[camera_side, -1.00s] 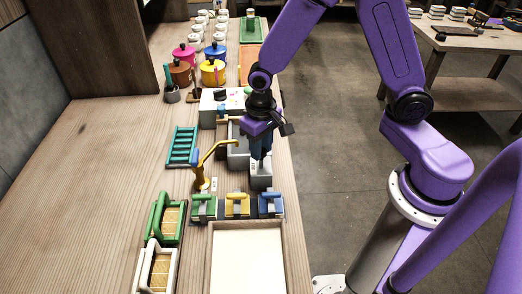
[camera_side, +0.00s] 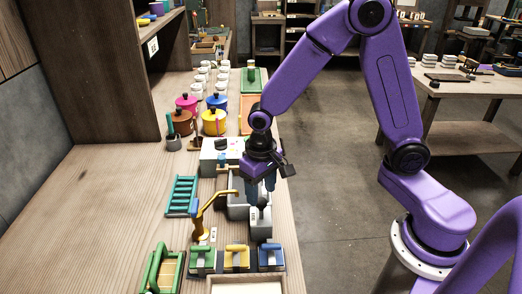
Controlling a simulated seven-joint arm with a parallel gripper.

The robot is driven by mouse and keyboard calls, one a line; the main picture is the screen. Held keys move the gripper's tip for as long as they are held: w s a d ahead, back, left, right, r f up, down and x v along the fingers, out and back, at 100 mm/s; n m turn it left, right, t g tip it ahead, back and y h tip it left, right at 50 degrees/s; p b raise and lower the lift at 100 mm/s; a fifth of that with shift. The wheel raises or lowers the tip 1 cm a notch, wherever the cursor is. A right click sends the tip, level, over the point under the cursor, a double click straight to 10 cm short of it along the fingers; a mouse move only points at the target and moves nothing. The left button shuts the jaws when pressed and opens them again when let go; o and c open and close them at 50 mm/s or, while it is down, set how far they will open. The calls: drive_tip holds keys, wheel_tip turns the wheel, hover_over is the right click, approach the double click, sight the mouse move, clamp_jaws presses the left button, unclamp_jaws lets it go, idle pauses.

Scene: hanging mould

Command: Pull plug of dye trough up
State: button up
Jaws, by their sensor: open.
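The grey dye trough (camera_side: 236,211) stands near the right edge of the wooden bench, beside the gold tap (camera_side: 206,214). A small light-grey block-like part (camera_side: 260,223) stands at its front right. My gripper (camera_side: 261,194) points down over the right side of the trough, just behind the small grey part.
Green, yellow and blue handled tools (camera_side: 236,258) stand in a row in front. A teal rack (camera_side: 182,195) lies left of the tap. A white box (camera_side: 216,156) and coloured pots (camera_side: 213,122) stand behind. The bench's left side is clear.

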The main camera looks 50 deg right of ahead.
sight(261, 200)
wheel_tip(261, 200, up, 15)
idle(0.4)
drive_tip(key=s+d+f+n, duration=0.2)
drive_tip(key=s+n, duration=0.4)
drive_tip(key=s, duration=0.4)
drive_tip(key=s+d+f+n, duration=0.3)
drive_tip(key=s+n, duration=0.3)
drive_tip(key=s, duration=0.5)
drive_tip(key=shift+d+f+n, duration=0.15)
drive_tip(key=shift+d+n, duration=0.15)
drive_tip(key=shift+d, duration=0.05)
